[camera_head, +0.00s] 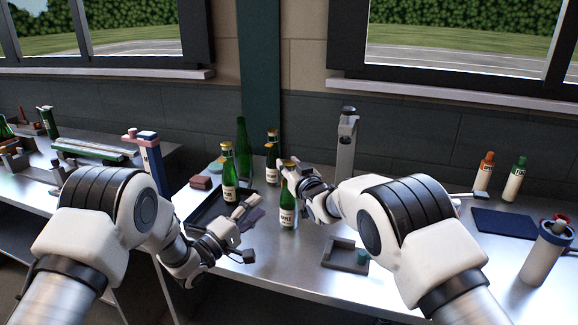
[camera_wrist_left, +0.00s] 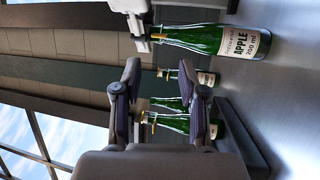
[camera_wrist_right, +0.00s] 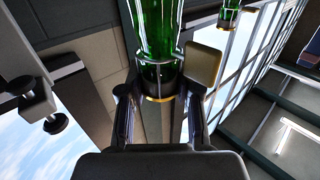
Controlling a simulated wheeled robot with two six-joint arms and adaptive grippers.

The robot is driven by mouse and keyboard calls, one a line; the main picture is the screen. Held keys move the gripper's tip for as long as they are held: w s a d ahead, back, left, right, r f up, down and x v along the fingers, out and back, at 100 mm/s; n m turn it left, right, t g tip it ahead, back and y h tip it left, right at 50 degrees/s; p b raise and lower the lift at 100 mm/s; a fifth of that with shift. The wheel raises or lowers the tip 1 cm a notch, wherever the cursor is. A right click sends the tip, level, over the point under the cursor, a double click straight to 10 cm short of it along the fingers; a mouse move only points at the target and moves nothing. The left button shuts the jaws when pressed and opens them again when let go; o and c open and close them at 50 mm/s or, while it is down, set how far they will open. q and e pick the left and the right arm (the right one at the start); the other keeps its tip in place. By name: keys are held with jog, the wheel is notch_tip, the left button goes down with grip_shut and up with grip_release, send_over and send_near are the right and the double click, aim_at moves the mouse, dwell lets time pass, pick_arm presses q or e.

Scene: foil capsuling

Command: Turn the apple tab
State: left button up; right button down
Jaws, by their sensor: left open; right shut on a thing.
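The green apple bottle (camera_head: 288,215) stands upright on the metal table; its label reads APPLE in the left wrist view (camera_wrist_left: 240,44). My right gripper (camera_head: 287,170) is shut at its gold-ringed top; the bottle's green glass (camera_wrist_right: 155,35) runs between the fingers in the right wrist view. A square tan-faced piece (camera_wrist_right: 203,63) sits beside it there; I cannot tell whether it is the tab. My left gripper (camera_head: 249,231) is open and empty, left of the apple bottle and apart from it. Its fingers show in the left wrist view (camera_wrist_left: 167,88).
Two labelled green bottles (camera_head: 229,178) (camera_head: 272,165) stand behind and left, near a black tray (camera_head: 205,212). A grey post (camera_head: 345,150) rises behind. A small grey fixture (camera_head: 345,255) lies front right. A dark mat (camera_head: 505,223) and white cylinder (camera_head: 545,253) are far right.

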aim_at(282, 184)
pick_arm(q)
jog(key=c, duration=0.5)
jog(key=s+d+r+m+t+y, duration=0.1)
jog(key=s+m+y, duration=0.15)
jog(key=m, duration=0.45)
jog(key=s+d+r+m+y, duration=0.1)
jog(key=d+r+m+y, duration=0.1)
jog(key=m+y, duration=0.35)
jog(key=w+d, duration=0.1)
jog(key=w, duration=0.2)
jog(key=w+d+m+h, duration=0.1)
jog(key=w, duration=0.3)
jog(key=w+d+h, duration=0.1)
jog(key=w, duration=0.3)
jog(key=shift+w+d+f+m, duration=0.15)
jog(key=shift+d+f+m, duration=0.1)
jog(key=shift+d+m, duration=0.1)
grip_shut()
